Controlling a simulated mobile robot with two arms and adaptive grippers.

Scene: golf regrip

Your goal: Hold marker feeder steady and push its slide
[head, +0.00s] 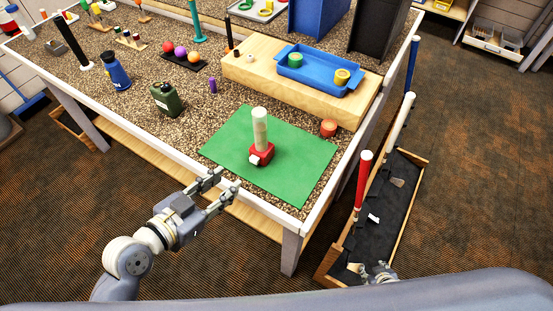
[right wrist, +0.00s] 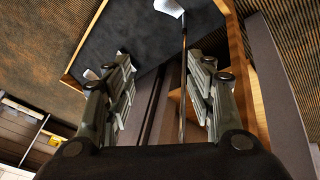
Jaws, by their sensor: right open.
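The marker feeder (head: 260,126) stands upright on the green mat (head: 299,155) near the table's front corner. It has a pale cylinder on a red base, and a small white block, perhaps the slide, at the base's front left. My left gripper (head: 227,179) is open and empty at the table's front edge, left of and nearer than the feeder, not touching it. My right gripper (head: 375,268) is low beside the table, partly hidden at the bottom of the head view. In the right wrist view (right wrist: 161,65) its fingers are apart, with a dark club shaft showing between or beyond them.
A wooden block (head: 245,73) with a blue tray (head: 316,83) lies behind the mat. An orange-red round piece (head: 328,128) sits at the mat's back edge. A green canteen (head: 166,98) stands to the left. A long box (head: 411,200) with golf clubs stands right of the table.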

